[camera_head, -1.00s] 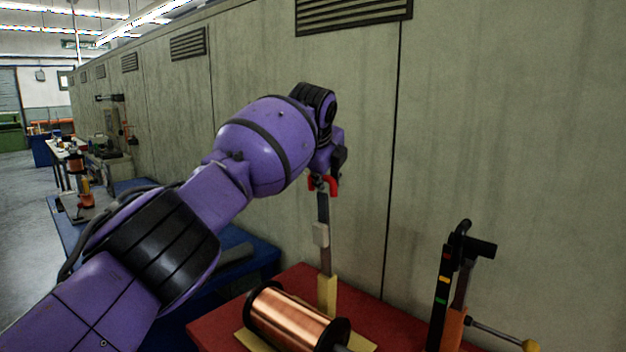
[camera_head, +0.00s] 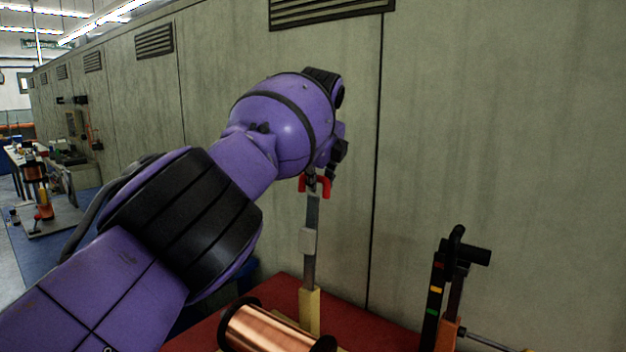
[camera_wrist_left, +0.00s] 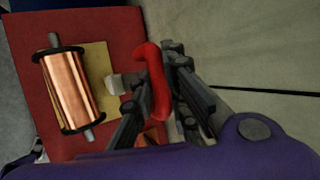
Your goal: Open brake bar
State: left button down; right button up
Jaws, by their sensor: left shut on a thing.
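The brake bar (camera_head: 310,250) is a grey upright bar with a pale block on it, set in a yellow base post (camera_head: 309,311) behind the copper spool (camera_head: 268,332). Its red handle (camera_head: 327,187) is at the top, partly hidden by my wrist. My left gripper (camera_head: 314,178) is at that handle. In the left wrist view my left gripper (camera_wrist_left: 163,97) is shut on the red handle (camera_wrist_left: 154,75), which runs between the fingers. The spool also shows there (camera_wrist_left: 68,90), lying on its side on a yellow plate. My right gripper is not in view.
The spool stands on a red table (camera_head: 290,290). A black post with coloured marks (camera_head: 434,290) and a lever stands at the right. A pale panelled wall (camera_head: 480,130) is close behind. Other benches (camera_head: 35,175) stand far left along the aisle.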

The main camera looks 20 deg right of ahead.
pick_arm(q)
jog(key=c, duration=1.7)
grip_release()
jog(key=shift+r, duration=0.1)
jog(key=shift+c, duration=0.2)
jog(key=v, duration=1.2)
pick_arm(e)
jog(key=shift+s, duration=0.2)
